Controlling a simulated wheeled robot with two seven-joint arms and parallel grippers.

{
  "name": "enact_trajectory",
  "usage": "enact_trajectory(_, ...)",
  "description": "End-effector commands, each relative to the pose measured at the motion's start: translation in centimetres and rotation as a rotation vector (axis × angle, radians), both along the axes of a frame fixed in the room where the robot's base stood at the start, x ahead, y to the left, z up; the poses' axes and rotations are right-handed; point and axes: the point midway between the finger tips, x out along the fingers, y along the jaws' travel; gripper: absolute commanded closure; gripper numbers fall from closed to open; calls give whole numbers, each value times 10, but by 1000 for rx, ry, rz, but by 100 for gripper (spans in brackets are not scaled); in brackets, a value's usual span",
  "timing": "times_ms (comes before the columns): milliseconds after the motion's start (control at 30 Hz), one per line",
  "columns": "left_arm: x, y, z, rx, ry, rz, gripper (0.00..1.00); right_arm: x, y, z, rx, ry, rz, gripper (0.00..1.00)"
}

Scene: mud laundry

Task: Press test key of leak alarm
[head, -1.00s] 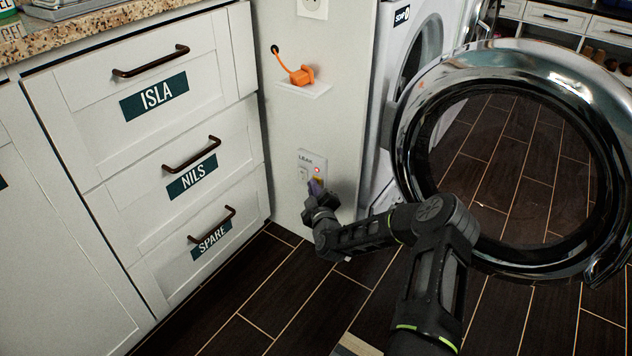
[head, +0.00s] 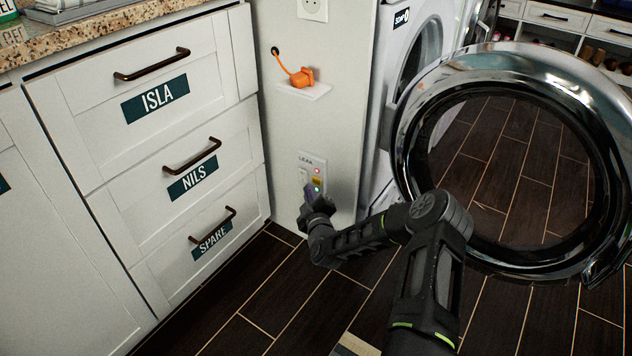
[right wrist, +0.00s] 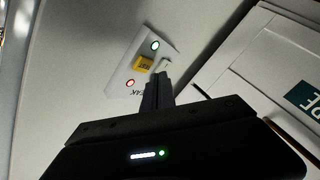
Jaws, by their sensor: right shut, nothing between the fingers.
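The leak alarm (head: 305,160) is a small pale plate marked LEAK, low on the white side panel left of the washer. Its yellow key (head: 317,181) sits between a red light (head: 317,171) and a green light (head: 316,190), both lit. In the right wrist view the yellow key (right wrist: 144,64) is uncovered, with a white switch (right wrist: 166,65) beside it. My right gripper (head: 308,190) is shut and empty, in front of the plate's lower left part. Its fingertips (right wrist: 157,84) overlap the plate beside the key; I cannot tell whether they touch it. My left gripper is not in view.
The open round washer door (head: 408,150) stands right of my right arm. Drawers (head: 150,60) labelled ISLA, NILS and SPARE stand at the left. An orange plug (head: 302,76) rests on a small ledge above the alarm.

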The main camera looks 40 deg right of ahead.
Motion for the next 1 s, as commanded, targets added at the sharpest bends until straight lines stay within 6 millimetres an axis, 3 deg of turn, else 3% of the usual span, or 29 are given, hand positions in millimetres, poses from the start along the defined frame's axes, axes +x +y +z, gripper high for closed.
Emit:
enact_trajectory(400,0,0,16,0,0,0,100,-11,38,2,1,1,2,100)
enact_trajectory(1000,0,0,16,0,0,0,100,-12,41,0,0,0,0,100)
